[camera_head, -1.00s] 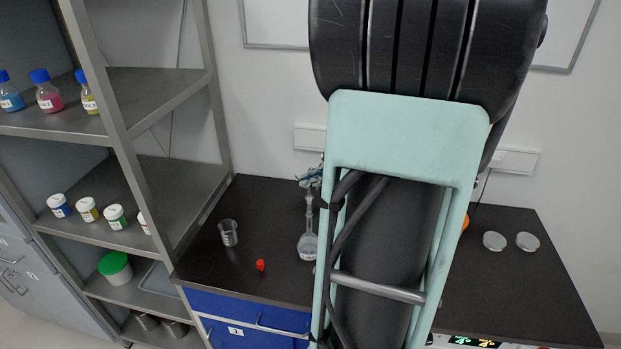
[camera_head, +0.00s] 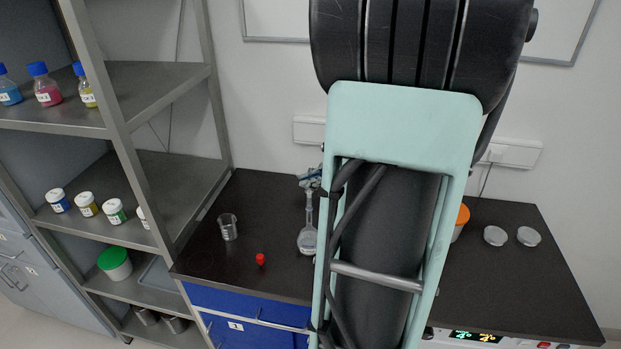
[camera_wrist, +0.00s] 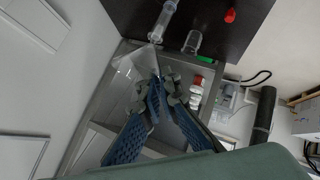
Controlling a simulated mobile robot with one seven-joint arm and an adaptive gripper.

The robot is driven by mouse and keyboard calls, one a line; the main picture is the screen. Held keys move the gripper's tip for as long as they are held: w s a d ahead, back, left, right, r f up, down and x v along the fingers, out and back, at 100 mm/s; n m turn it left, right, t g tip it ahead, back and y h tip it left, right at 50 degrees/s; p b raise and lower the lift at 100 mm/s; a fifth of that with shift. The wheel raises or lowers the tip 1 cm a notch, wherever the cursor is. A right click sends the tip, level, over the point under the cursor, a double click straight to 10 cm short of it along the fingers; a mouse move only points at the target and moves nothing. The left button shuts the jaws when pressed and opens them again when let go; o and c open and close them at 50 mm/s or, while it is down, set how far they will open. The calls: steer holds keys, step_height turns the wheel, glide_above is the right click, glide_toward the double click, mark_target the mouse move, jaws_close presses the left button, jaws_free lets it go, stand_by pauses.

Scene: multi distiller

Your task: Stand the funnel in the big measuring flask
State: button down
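The big measuring flask (camera_head: 307,240) stands upright on the dark bench, its round body and long neck clear glass. Its neck (camera_wrist: 164,18) shows at the top of the wrist view. My gripper (camera_head: 310,180) is directly above the flask's neck in the head view. In the wrist view its blue ribbed fingers (camera_wrist: 162,88) come close together at the tips, on the clear funnel (camera_wrist: 130,74). The funnel's wide part spreads left of the fingertips. Its stem is hard to make out, and I cannot tell whether it touches the flask's mouth.
A glass beaker (camera_head: 228,227) and a red cap (camera_head: 260,259) stand left of the flask. Two round lids (camera_head: 512,236) lie on the right. My arm hides the bench's middle and part of an orange item (camera_head: 462,217). A metal shelf (camera_head: 150,190) borders the left.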

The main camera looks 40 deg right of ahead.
steer(key=shift+f, duration=0.45)
steer(key=c, duration=2.1)
jaws_free()
steer(key=v, duration=1.2)
